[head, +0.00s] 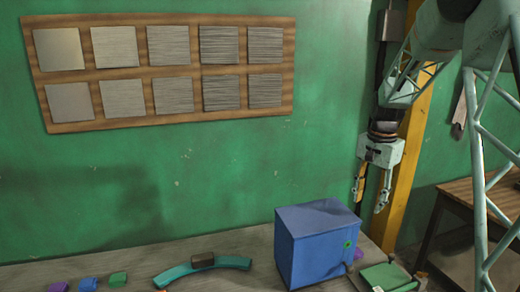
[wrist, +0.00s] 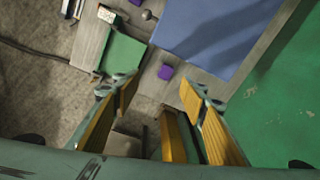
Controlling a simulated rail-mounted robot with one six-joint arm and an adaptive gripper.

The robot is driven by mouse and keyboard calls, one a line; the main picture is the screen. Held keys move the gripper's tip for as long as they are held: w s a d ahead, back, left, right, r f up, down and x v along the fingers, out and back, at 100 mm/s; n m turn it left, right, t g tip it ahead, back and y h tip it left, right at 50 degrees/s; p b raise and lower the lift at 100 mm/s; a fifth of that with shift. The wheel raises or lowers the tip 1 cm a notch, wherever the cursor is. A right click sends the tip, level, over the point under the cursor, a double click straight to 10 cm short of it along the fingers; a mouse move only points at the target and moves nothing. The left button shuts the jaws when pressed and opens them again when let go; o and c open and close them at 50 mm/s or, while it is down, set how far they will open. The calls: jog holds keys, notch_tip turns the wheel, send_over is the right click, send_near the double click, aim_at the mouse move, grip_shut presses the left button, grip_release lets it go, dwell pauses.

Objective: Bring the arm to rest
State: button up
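My gripper (head: 370,190) hangs pointing down at the right of the head view, in front of the green wall and beside a yellow post. In the wrist view its two fingers (wrist: 160,95) are spread apart with nothing between them. It is above and to the right of the blue box (head: 310,250), apart from it. The box also shows at the top of the wrist view (wrist: 215,30).
On the bench are a teal curved piece (head: 225,266) with a dark brown block (head: 203,260), small purple, blue and green blocks (head: 88,284) at left, and a green tray (head: 385,277) at right. A wooden table (head: 470,205) stands at far right. A sample board (head: 160,70) hangs on the wall.

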jog(key=s+a+r+n+b, duration=0.1)
jog(key=s+a+r+n, duration=0.1)
jog(key=s+a+r, duration=0.45)
jog(key=s+a+r+n+t+b, duration=0.1)
jog(key=s+r, duration=0.2)
jog(key=s, duration=0.6)
jog(key=s+a+r+n+b, duration=0.1)
jog(key=s+a+r+n, duration=0.15)
jog(key=s+r, duration=0.4)
jog(key=s+a+f+n, duration=0.1)
jog(key=s+a, duration=0.1)
jog(key=s, duration=0.8)
jog(key=s+a+f+n+t+b, duration=0.1)
jog(key=s+a+f+n, duration=0.1)
jog(key=s, duration=0.8)
jog(key=s+a+f+n+t+b, duration=0.1)
jog(key=s+a+f+n, duration=0.1)
jog(key=s, duration=0.8)
jog(key=shift+s+a+f, duration=0.25)
jog(key=shift+a, duration=0.15)
jog(key=shift+o, duration=0.5)
jog(key=shift+w, duration=0.1)
